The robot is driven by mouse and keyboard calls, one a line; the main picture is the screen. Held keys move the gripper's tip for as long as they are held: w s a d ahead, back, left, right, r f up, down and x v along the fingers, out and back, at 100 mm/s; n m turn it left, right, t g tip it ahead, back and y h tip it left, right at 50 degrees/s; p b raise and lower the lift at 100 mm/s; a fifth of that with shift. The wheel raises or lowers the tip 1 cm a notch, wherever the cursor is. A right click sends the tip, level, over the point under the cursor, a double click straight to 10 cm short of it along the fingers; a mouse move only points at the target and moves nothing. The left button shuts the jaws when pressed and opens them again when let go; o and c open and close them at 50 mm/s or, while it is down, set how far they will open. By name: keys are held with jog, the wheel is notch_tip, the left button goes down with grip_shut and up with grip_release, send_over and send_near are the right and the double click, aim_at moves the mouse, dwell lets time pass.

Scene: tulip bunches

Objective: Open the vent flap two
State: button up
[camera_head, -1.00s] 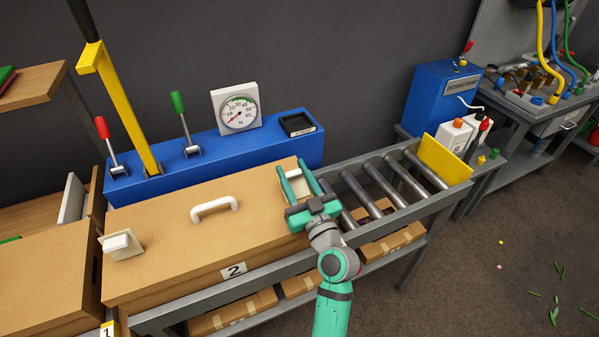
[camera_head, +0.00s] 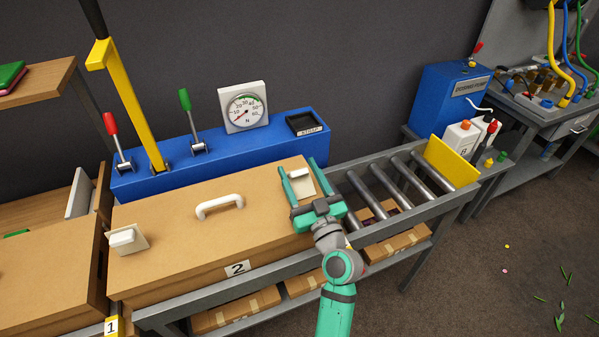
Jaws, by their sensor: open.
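The cardboard box marked 2 (camera_head: 185,240) lies closed on the grey roller stand, with a white handle (camera_head: 219,206) on its lid. A pale plate with a white raised piece (camera_head: 301,176) is at the lid's right end. A similar plate with a white knob (camera_head: 123,238) is at the left end. I cannot tell which of these is the vent flap two. My green gripper (camera_head: 298,167) is open, with its two fingers on either side of the right-end plate. It partly hides that plate; contact cannot be told.
A blue console (camera_head: 225,153) with red, green and yellow levers and a dial (camera_head: 243,107) stands behind the box. Bare rollers (camera_head: 405,177) and a yellow stop plate (camera_head: 452,163) are to the right. Another box (camera_head: 45,275) is at the left.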

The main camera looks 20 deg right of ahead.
jog(key=v, duration=1)
jog(key=shift+s+f, duration=0.1)
jog(key=shift+s, duration=0.25)
jog(key=shift+w, duration=0.1)
